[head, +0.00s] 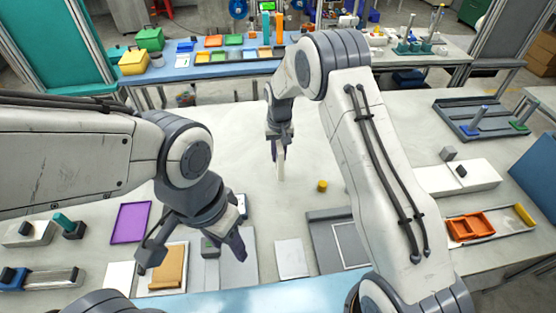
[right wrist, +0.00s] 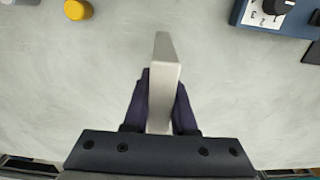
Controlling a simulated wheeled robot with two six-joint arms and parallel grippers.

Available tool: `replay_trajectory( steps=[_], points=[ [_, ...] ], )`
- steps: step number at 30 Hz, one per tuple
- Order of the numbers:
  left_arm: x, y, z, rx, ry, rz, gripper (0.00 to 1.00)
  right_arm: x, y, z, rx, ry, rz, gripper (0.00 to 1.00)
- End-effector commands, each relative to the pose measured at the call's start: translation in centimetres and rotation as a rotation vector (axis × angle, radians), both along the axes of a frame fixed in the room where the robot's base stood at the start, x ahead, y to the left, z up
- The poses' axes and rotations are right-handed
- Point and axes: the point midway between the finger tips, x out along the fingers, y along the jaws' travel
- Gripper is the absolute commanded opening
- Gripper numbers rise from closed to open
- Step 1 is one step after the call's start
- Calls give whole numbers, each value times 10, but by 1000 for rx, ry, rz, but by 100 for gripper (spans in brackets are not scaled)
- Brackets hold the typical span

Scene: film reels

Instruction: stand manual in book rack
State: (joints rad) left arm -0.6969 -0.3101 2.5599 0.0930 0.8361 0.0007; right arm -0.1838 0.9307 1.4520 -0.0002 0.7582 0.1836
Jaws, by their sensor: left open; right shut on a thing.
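My right gripper (head: 279,138) is shut on a thin pale slab (head: 281,166), which looks like the manual. The slab stands on edge between the dark fingers (right wrist: 160,105), and its pale top and side show in the right wrist view (right wrist: 164,85). In the head view it points down over the middle of the table; I cannot tell whether it touches the surface. My left gripper (head: 196,250) is open above the front left of the table, over a small grey block (head: 210,248). I cannot tell for sure which object is the book rack.
A yellow cylinder (head: 322,186) stands right of the slab. A blue device with a dial (right wrist: 278,14) lies near it. A grey tray (head: 325,240) is at the front, and a dark tray with blue and green pieces (head: 455,118) at the right. The table's middle is mostly clear.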

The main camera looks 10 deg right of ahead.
Motion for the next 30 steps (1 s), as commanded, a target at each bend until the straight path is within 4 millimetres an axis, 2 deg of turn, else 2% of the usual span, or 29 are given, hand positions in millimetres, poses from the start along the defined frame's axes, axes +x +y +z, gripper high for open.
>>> replay_trajectory(
  steps=[9, 22, 23, 24, 25, 30],
  points=[
    [0, 0, 17, 0, 0, 1, 50, 0, 2, -36, 0, 2, -1, 0],
    [0, 0, 12, 0, 0, 1, 50, 0, 2, -46, 0, -1, 0, 0],
    [0, 0, 14, 0, 0, 1, 50, 0, 2, -45, 0, -1, 0, 36],
    [0, 0, 14, 0, 0, 1, 50, 0, 2, -44, 0, 0, 0, 52],
    [0, 0, 14, 0, 0, 1, 50, 0, 2, -44, 0, 0, 0, 55],
    [0, 0, 14, 0, 0, 1, 50, 0, 2, -44, 0, 0, 0, 55]
  ],
)
